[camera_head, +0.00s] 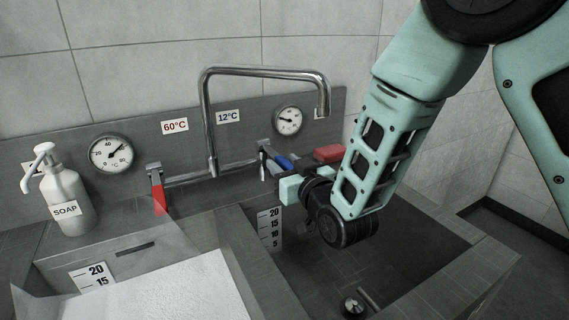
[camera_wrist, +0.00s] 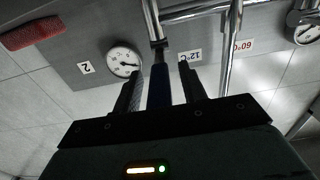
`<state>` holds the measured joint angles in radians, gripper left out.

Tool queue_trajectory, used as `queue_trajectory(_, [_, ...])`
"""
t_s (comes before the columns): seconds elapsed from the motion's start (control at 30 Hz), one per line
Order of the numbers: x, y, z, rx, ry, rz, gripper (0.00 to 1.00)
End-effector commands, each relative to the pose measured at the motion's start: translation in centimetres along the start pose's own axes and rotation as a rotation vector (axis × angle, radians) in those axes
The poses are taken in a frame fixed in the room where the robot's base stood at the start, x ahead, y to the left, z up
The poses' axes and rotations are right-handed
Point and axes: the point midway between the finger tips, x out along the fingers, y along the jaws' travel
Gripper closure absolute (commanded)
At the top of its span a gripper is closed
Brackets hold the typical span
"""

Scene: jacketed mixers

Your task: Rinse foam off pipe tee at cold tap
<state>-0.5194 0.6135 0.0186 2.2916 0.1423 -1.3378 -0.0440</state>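The cold tap's blue lever (camera_head: 284,162) is on the right side of the mixer, below the 12°C label (camera_head: 228,117). My gripper (camera_head: 272,161) is at this lever. In the wrist view the dark blue lever (camera_wrist: 158,92) lies between my two fingers (camera_wrist: 161,75), with a gap on each side, so the gripper looks open around it. The chrome spout (camera_head: 323,105) hangs over the right basin, and I see no water stream. White foam (camera_head: 160,292) fills the left basin.
The red hot lever (camera_head: 159,196) is left of the spout. A soap bottle (camera_head: 64,192) stands at far left. A red block (camera_head: 329,153) lies on the back ledge near my arm.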

Motion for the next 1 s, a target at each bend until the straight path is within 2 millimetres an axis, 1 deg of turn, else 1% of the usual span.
queue_trajectory(0.03, [0.0, 0.0, 0.0, 0.000, 0.000, 0.000, 0.69])
queue_trajectory(0.13, [0.0, 0.0, 0.0, 0.000, 0.000, 0.000, 0.97])
queue_trajectory(0.17, [0.0, 0.0, 0.0, 0.000, 0.000, 0.000, 1.00])
queue_trajectory(0.3, [0.0, 0.0, -0.2, 0.000, -0.004, 0.000, 1.00])
queue_trajectory(0.53, [0.1, 0.1, -1.9, 0.001, -0.102, 0.001, 1.00])
queue_trajectory(0.7, [0.2, 0.0, -2.0, 0.000, -0.149, 0.000, 1.00])
queue_trajectory(0.97, [0.1, 0.0, -1.8, 0.000, -0.150, -0.001, 1.00])
queue_trajectory(1.0, [0.1, 0.0, -1.8, 0.000, -0.150, -0.001, 0.72])
